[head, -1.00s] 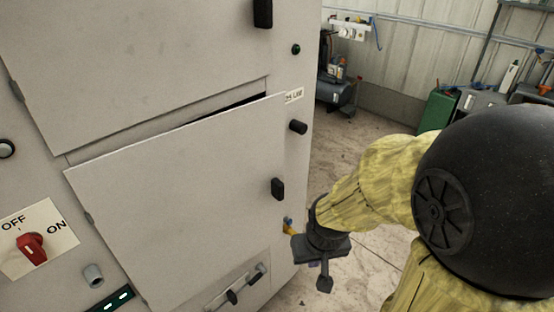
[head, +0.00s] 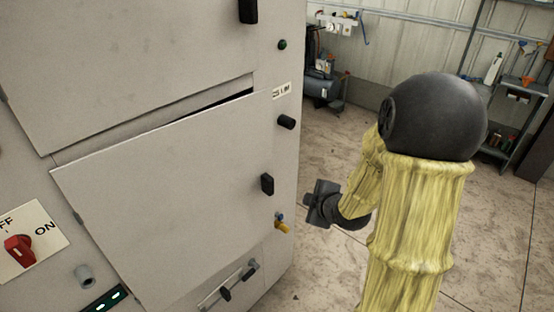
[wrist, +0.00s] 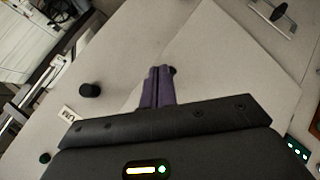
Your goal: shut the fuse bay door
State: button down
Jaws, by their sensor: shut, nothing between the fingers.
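The fuse bay door (head: 165,185) is the large light grey panel in the middle of the cabinet in the head view. It stands slightly ajar, with a dark gap (head: 225,103) along its top right edge. Its black handle (head: 267,184) is near its right edge. My gripper (head: 306,201) is to the right of the handle, apart from it in the head view, and points left toward the cabinet. In the wrist view the shut, empty fingers (wrist: 158,72) point at the door (wrist: 235,60) near its handle, which is mostly hidden behind them. I cannot tell whether they touch anything.
A red OFF/ON switch (head: 20,250) is at lower left.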

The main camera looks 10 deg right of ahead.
aim_at(270, 154)
jog(key=r+n+t+y, duration=0.1)
jog(key=n+y, duration=0.1)
jog(key=n, duration=0.1)
jog(key=r+n+t+y, duration=0.2)
jog(key=n, duration=0.1)
jog(key=w+r+n+t+y, duration=0.1)
jog(key=n+t+y, duration=0.1)
jog(key=n+y, duration=0.1)
jog(key=shift+d+r+n, duration=0.4)
jog(key=shift+n, duration=0.2)
jog(key=shift+w, duration=0.1)
jog(key=p+x, duration=0.5)
jog(key=x, duration=0.8)
jog(key=shift+w+a+r, duration=0.2)
jog(key=shift+w, duration=0.15)
jog(key=shift+w+a, duration=0.1)
jog(key=shift+f, duration=0.1)
